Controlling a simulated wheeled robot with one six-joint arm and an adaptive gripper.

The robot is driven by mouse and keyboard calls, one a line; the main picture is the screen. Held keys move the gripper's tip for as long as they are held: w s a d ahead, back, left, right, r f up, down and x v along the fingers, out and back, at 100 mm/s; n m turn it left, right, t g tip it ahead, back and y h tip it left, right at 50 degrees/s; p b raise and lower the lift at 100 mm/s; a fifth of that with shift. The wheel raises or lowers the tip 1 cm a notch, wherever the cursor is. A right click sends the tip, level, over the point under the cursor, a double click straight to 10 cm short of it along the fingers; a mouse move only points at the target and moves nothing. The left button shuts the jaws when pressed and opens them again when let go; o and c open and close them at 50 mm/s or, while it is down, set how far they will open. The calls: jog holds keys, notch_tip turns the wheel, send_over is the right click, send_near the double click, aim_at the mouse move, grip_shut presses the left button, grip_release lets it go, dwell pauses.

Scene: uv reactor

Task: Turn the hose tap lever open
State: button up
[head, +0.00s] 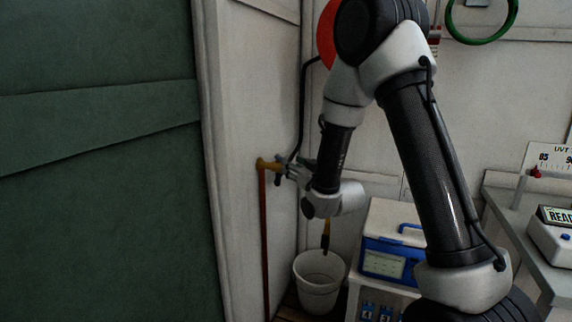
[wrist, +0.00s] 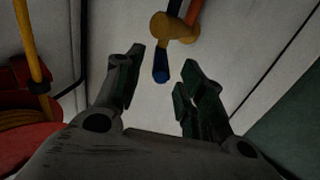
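The brass hose tap (head: 264,164) sticks out from the pale wall panel in the head view, at the top of a red-brown pipe (head: 265,240). In the wrist view the tap's brass body (wrist: 176,30) is just beyond the fingers. A blue lever (wrist: 160,62) extends from it toward my gripper. My gripper (wrist: 163,68) is open, one finger on each side of the lever's end, with visible gaps.
A black hose (head: 301,110) runs down the wall. A green panel (head: 100,160) fills the left.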

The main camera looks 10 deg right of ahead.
jog(key=x, duration=0.4)
grip_shut()
